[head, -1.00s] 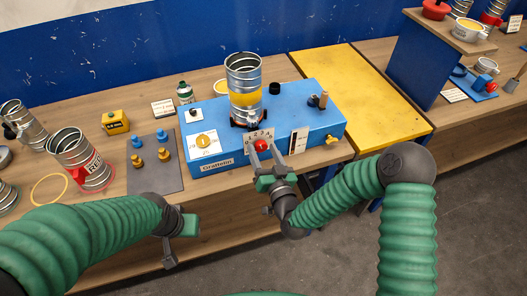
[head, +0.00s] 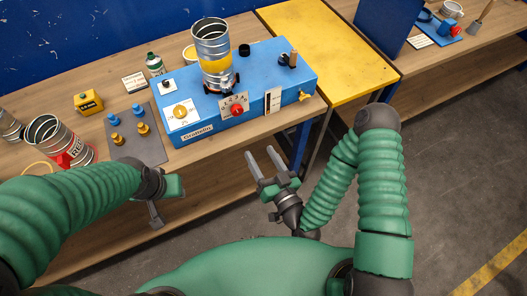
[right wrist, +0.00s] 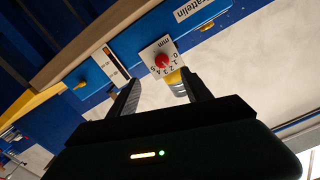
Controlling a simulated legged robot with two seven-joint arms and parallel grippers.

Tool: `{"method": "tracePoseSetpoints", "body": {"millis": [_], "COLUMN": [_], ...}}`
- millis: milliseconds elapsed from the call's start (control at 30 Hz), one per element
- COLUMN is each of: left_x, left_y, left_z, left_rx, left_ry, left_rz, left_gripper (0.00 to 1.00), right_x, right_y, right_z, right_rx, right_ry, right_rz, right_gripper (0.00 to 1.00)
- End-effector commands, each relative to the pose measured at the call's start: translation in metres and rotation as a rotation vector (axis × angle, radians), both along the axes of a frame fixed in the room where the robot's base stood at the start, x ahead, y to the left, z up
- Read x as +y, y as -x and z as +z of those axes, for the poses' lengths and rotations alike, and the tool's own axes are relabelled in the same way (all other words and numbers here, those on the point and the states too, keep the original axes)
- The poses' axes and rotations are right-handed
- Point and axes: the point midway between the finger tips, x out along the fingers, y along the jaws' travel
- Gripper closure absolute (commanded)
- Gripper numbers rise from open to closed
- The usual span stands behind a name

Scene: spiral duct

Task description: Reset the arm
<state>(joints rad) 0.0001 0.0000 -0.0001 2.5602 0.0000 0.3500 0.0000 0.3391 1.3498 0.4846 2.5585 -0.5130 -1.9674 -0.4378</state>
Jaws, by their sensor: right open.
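My right gripper (head: 262,165) is open and empty, in front of and below the bench edge, apart from the blue machine (head: 255,92). In the right wrist view its two fingers (right wrist: 160,95) point toward the machine's front, with nothing between them. The machine has a red knob (head: 237,110) on a numbered dial, which also shows in the right wrist view (right wrist: 162,61). A metal duct with a yellow band (head: 213,50) stands upright on the machine. My left gripper (head: 160,200) hangs at the left in front of the bench; its jaw state is unclear.
The grey mat (head: 140,150) holds blue and brass fittings. Another duct piece (head: 60,140) with a red label lies at the left of the bench. A yellow table section (head: 315,50) adjoins on the right. The floor (head: 450,180) at right is clear.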

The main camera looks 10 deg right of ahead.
Motion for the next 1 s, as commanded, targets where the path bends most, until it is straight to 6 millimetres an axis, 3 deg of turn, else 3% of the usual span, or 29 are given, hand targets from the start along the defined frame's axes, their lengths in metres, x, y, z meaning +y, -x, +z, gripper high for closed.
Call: {"method": "tracePoseSetpoints", "body": {"millis": [200, 733, 833, 900, 1000], "left_x": [0.0, 0.0, 0.0, 0.0, 0.0], "left_y": [0.0, 0.0, 0.0, 0.0, 0.0], "left_z": [0.008, 0.008, 0.008, 0.008, 0.008], "left_rx": [0.0, 0.0, 0.0, 0.0, 0.0], "left_ry": [0.0, 0.0, 0.0, 0.0, 0.0], "left_rz": [0.0, 0.0, 0.0, 0.0, 0.0], "left_gripper": [0.64, 0.64, 0.64, 0.64, 0.64], "right_x": [-0.003, 0.001, 0.014, 0.018, -0.002], "right_y": [0.009, 0.008, 0.005, 0.003, 0.001], "right_z": [0.007, 0.004, -0.011, -0.031, -0.06], "right_rx": [-0.015, -0.01, 0.05, 0.142, 0.339], "right_ry": [-0.011, 0.013, 0.117, 0.245, 0.445], "right_rz": [-0.01, 0.019, 0.138, 0.245, 0.337], "right_gripper": [0.43, 0.43, 0.43, 0.43, 0.43]}}
